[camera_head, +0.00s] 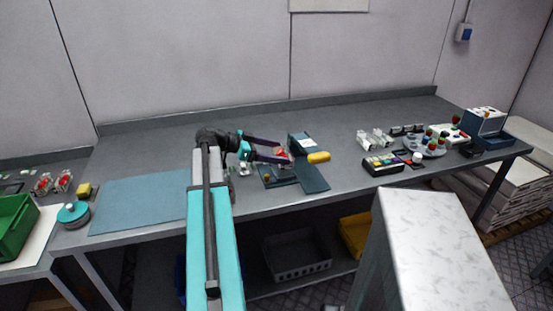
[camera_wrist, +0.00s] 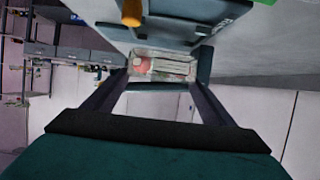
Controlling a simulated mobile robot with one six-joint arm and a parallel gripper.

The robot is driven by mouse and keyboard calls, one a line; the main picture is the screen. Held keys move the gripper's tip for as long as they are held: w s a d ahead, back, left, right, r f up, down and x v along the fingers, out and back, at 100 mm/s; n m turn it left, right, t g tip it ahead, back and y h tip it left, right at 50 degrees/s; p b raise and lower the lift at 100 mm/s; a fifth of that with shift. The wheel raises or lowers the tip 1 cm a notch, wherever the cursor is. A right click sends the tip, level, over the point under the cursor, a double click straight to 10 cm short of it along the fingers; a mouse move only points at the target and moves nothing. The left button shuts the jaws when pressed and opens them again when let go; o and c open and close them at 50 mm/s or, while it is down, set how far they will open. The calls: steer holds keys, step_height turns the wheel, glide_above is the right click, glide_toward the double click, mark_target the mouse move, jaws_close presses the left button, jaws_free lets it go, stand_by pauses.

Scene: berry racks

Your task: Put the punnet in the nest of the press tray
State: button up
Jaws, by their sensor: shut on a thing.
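My gripper (camera_head: 284,151) reaches right over the bench and is shut on a clear punnet (camera_head: 283,154) with something red in it. In the wrist view the punnet (camera_wrist: 172,68) sits between the two fingertips, with a reddish patch at its left end. A dark blue press (camera_head: 313,176) with a yellow handle (camera_head: 319,157) stands just right of the punnet. Its low tray part (camera_head: 272,181) lies below and in front of the punnet. The nest itself is hard to make out. I cannot tell whether the punnet touches the tray.
A blue mat (camera_head: 140,203) lies bare on the bench left of my arm. Clear punnets (camera_head: 375,139), a dark berry tray (camera_head: 383,164) and a round plate (camera_head: 426,149) with berries stand to the right. The bench behind the press is free.

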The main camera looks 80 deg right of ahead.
steer(key=shift+d, duration=0.15)
steer(key=shift+f+p, duration=0.55)
steer(key=shift+f, duration=1.2)
steer(key=shift+f, duration=0.1)
steer(key=o, duration=1.1)
steer(key=shift+w, duration=0.1)
steer(key=b+v, duration=0.3)
steer(key=v, duration=0.9)
steer(key=shift+r, duration=0.3)
